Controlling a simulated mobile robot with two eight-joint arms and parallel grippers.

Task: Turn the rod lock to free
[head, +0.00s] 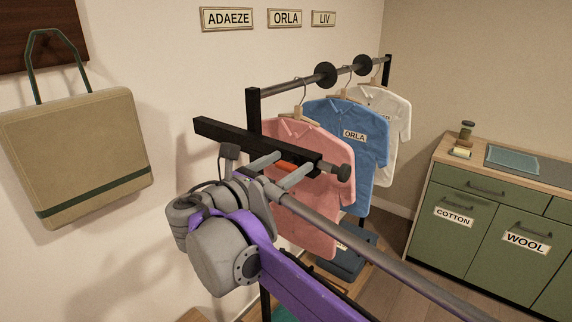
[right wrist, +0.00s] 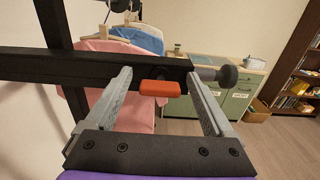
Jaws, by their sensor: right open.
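The rod lock appears as a short orange lever (head: 287,168) on a black horizontal bar (head: 225,132) with a grey, black-ended knob (head: 342,172) at its right end. In the right wrist view the orange lever (right wrist: 160,88) lies level along the bar's face. My right gripper (head: 296,160) is open, its two grey fingers on either side of the lever. In the right wrist view there are gaps between the lever and both fingers (right wrist: 159,76). My left gripper is not in view.
Pink (head: 315,200), blue (head: 365,150) and white (head: 395,115) shirts hang just behind the bar. A beige bag (head: 80,150) hangs at the left. A long grey rod (head: 370,245) runs to the lower right. A green cabinet (head: 470,235) stands at the right.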

